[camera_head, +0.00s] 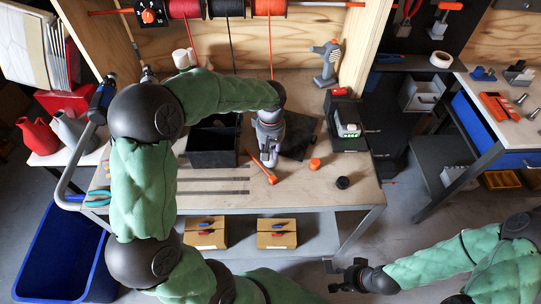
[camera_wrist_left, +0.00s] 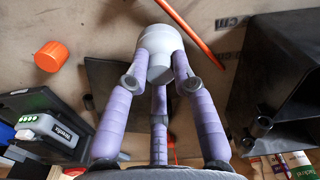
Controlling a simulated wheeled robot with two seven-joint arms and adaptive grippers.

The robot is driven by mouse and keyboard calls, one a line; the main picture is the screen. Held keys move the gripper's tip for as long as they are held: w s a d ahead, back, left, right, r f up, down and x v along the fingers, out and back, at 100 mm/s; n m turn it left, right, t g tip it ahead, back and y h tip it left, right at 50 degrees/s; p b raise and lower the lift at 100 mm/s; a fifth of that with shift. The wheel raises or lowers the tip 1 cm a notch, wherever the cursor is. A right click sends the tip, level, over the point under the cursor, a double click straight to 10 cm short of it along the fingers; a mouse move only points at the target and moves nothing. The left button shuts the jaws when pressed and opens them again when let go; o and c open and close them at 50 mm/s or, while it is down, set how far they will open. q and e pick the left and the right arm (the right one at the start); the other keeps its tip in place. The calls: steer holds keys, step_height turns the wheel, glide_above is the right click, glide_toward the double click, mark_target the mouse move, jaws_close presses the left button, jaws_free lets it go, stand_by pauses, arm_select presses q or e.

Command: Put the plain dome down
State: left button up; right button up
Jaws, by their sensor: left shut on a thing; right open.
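The plain dome (camera_wrist_left: 158,48) is pale grey and smooth, held between the lavender fingers of my left gripper (camera_wrist_left: 158,72) in the left wrist view. In the head view my left gripper (camera_head: 268,157) is over the workbench, beside a dark flat plate (camera_head: 297,138), and mostly hides the dome. I cannot tell whether the dome touches the surface below. My right gripper (camera_head: 348,278) is open and empty, low in front of the bench and away from the dome.
A black open bin (camera_head: 212,158) stands left of my left gripper. An orange-handled tool (camera_head: 262,169) lies close by. An orange cap (camera_head: 315,163), a black cap (camera_head: 342,183) and a black device (camera_head: 345,122) are to the right. The bench front (camera_head: 300,190) is mostly clear.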

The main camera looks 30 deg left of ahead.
arm_select(q)
steer(key=shift+f, duration=1.05)
steer(key=shift+f, duration=0.15)
steer(key=o, duration=1)
steer(key=shift+c, duration=0.2)
step_height(320, 180, up, 12)
steer(key=p, duration=0.3)
steer(key=shift+r, duration=0.2)
